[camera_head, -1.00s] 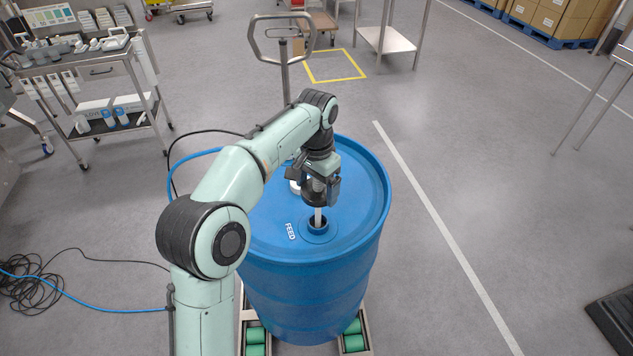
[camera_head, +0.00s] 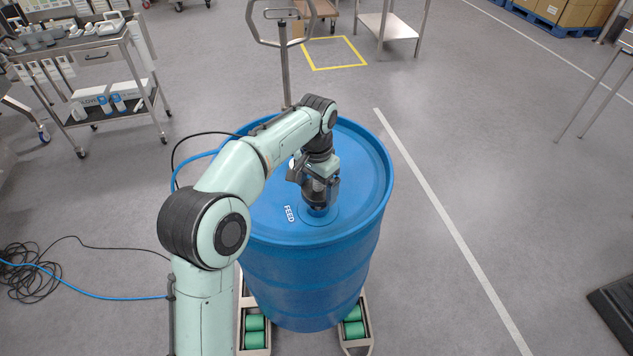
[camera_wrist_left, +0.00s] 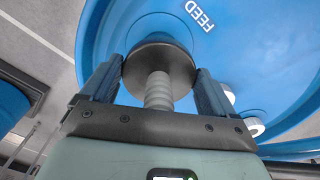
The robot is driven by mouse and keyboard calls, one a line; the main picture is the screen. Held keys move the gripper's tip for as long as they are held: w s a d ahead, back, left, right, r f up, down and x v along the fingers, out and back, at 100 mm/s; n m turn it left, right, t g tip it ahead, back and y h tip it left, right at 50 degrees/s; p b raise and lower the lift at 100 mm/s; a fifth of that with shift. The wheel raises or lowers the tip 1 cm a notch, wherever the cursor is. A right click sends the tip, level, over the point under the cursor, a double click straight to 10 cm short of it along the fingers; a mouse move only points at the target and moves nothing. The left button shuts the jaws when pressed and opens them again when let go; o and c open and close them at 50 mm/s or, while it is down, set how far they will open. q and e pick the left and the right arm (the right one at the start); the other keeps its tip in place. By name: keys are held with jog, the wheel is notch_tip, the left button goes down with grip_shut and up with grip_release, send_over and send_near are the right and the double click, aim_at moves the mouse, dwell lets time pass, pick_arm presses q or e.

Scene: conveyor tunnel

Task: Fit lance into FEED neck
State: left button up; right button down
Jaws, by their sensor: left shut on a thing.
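The blue drum (camera_head: 315,280) has a round neck (camera_head: 335,214) on its lid next to the white FEED label (camera_head: 290,214). My left gripper (camera_head: 319,190) is over this neck, pointing down. It is shut on the lance; in the left wrist view the fingers are on either side of the lance's dark round collar (camera_wrist_left: 158,62), with a grey ribbed part (camera_wrist_left: 158,92) behind it. The neck (camera_wrist_left: 160,27) shows just beyond the collar. The pale shaft is hidden from view, and the collar is low at the neck. I cannot tell whether it is fully seated. My right gripper is out of view.
A white fitting (camera_wrist_left: 250,127) on the lid shows in the left wrist view. The drum stands on a frame with green rollers (camera_head: 255,330). A blue hose (camera_head: 110,297) and a coiled black cable (camera_head: 30,280) lie on the left floor. A cart (camera_head: 110,110) stands at left.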

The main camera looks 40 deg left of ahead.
pick_arm(q)
jog(key=shift+f+b, duration=0.3)
jog(key=shift+f, duration=0.35)
jog(key=shift+f+b, duration=0.6)
jog(key=shift+f, duration=0.55)
jog(key=o, duration=1.2)
jog(key=shift+o, duration=0.2)
jog(key=shift+r, duration=0.15)
notch_tip(320, 180, up, 13)
jog(key=p, duration=0.4)
jog(key=shift+r, duration=0.1)
